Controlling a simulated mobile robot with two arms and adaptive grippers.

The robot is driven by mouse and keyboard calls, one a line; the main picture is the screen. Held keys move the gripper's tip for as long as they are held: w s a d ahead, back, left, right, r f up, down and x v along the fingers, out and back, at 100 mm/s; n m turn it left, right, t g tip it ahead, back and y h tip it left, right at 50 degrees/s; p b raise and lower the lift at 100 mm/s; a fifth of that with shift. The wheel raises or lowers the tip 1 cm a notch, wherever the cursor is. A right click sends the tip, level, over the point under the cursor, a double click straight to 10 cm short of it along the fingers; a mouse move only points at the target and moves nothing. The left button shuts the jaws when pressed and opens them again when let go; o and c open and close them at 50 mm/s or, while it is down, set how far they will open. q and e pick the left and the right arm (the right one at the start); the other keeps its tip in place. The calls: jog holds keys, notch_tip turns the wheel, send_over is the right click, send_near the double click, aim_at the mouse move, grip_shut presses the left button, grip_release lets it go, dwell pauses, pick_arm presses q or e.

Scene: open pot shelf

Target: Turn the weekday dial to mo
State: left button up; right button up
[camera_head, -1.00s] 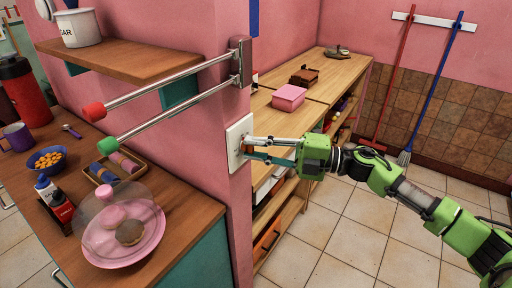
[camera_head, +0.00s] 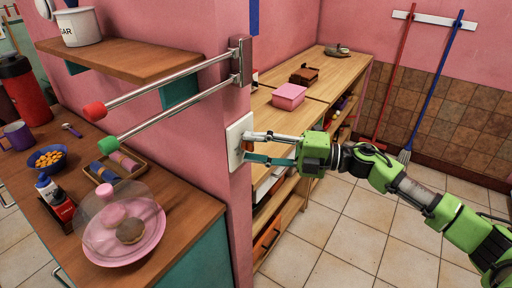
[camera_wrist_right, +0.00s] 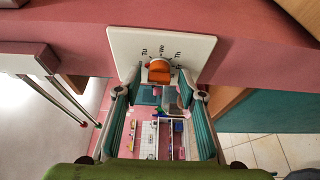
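The weekday dial is an orange knob (camera_wrist_right: 159,74) on a white plate (camera_wrist_right: 122,44) in the right wrist view. The letters Tu, We and Th show around the knob; other labels are hidden or too small to read. Which day the knob points at I cannot tell. In the head view the plate (camera_head: 234,133) is on the end of the pink wall, and the knob is not clearly visible. My right gripper (camera_head: 246,147) is in front of the plate. In the wrist view its open fingers (camera_wrist_right: 160,93) stand either side of the knob, apart from it. My left gripper is out of view.
Two metal rails with red (camera_head: 95,111) and green (camera_head: 108,144) ends stick out from the wall, above and left of the plate. A wooden shelf unit (camera_head: 328,85) stands behind the gripper. A counter with a pink plate (camera_head: 150,245) is at left. The tiled floor at right is clear.

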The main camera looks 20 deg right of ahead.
jog(key=v, duration=1.2)
dwell(0.4)
